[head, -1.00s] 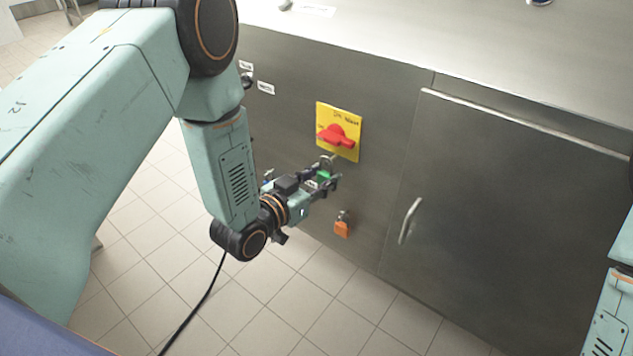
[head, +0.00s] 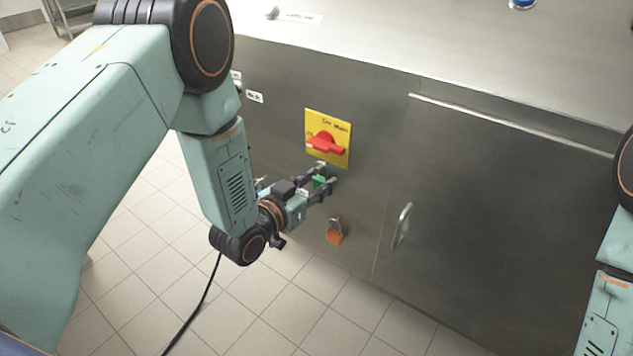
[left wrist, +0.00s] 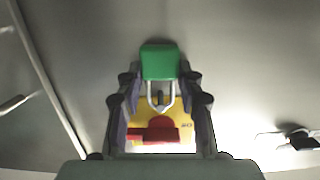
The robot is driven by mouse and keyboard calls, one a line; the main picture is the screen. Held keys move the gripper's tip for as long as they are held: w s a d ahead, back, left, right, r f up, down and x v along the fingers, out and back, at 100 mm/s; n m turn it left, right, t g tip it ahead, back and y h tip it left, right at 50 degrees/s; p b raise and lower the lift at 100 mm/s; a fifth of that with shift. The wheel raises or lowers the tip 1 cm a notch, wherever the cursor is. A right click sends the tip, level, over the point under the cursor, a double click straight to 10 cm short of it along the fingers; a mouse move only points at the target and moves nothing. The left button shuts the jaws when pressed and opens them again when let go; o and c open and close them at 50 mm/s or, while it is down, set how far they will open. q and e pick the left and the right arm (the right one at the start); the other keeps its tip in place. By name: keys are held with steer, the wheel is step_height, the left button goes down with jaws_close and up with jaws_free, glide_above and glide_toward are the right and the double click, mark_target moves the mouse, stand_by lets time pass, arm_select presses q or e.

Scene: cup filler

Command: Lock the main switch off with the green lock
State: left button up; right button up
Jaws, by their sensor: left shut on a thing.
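The main switch is a red handle (head: 325,144) on a yellow plate (head: 341,127) on the steel cabinet front. The red handle also shows in the left wrist view (left wrist: 154,134), beyond the fingers. My left gripper (head: 325,180) is shut on the green lock (head: 319,181), just below the yellow plate and apart from it. In the left wrist view the green lock (left wrist: 159,62) sits between the fingertips, its metal shackle pointing toward the yellow plate. My right arm shows at the right edge of the head view; its gripper is out of view.
An orange lock (head: 334,238) hangs on the cabinet front below the switch. A cabinet door with a handle (head: 402,226) is to the right. Small labels (head: 255,96) are on the front at left. The steel counter top (head: 420,50) runs above.

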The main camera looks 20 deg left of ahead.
arm_select(q)
steer(key=o, duration=1.3)
steer(key=shift+s, duration=0.1)
steer(key=v, duration=1.2)
steer(key=shift+f, duration=0.1)
steer(key=s+a+f+n+g+y, duration=0.2)
steer(key=s+f+n+g+y, duration=0.2)
steer(key=s+f+g, duration=0.95)
steer(key=s+f, duration=0.3)
steer(key=s, duration=0.4)
steer(key=s+a+f+g+y, duration=0.1)
steer(key=s+f, duration=0.3)
steer(key=s, duration=0.4)
steer(key=shift+g+y, duration=0.3)
steer(key=shift+g, duration=0.05)
steer(key=shift+f, duration=0.15)
